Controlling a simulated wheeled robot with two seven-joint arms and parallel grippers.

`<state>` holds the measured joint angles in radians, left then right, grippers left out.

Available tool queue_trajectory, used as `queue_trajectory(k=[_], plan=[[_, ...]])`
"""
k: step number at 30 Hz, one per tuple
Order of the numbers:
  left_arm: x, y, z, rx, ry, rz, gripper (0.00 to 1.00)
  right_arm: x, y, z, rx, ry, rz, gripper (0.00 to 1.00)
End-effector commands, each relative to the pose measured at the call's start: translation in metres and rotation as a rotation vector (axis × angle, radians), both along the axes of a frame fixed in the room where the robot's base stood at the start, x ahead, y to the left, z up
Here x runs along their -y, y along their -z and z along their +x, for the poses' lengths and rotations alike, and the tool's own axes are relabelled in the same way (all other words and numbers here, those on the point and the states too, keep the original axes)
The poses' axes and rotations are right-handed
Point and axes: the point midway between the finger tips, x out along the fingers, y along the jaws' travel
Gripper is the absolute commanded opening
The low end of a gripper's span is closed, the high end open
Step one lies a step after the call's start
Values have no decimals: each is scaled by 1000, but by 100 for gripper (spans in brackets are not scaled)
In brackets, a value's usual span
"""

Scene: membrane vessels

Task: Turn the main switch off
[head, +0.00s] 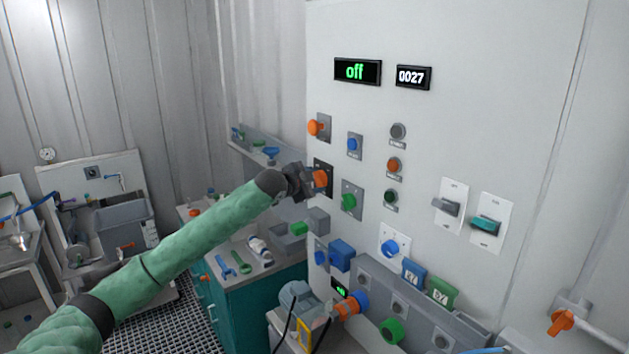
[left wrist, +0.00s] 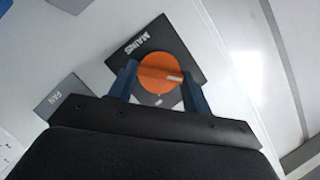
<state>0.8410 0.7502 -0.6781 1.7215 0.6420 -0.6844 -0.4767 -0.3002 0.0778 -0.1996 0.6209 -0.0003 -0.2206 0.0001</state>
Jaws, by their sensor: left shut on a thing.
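The main switch is an orange round knob (head: 320,178) on a black plate on the white panel. In the left wrist view the orange knob (left wrist: 160,73) sits on a black plate (left wrist: 138,50) marked MAINS, with a pale mark on the knob pointing right. My left gripper (head: 306,180) reaches in from the left in the head view. In the left wrist view its fingers (left wrist: 160,85) stand on either side of the orange knob, shut on it. My right gripper is not in view.
Another orange knob (head: 316,127) is just above, a green knob (head: 348,201) to the right. A teal bench (head: 262,300) with tools stands below left.

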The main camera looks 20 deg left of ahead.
Motion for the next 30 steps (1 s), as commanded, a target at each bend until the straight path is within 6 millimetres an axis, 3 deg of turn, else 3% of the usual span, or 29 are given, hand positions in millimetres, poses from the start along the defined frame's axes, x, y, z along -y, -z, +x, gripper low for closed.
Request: queue_trajectory(k=[9,10,13,23,30], plan=[[0,2,0,-4,0,-2,26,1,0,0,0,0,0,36],[0,2,0,-4,0,-2,53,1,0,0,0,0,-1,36],[0,2,0,-3,-1,-1,71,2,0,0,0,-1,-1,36],[-1,1,-2,-2,0,0,71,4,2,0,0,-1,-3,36],[-11,-1,-25,1,-1,1,71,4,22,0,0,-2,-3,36]])
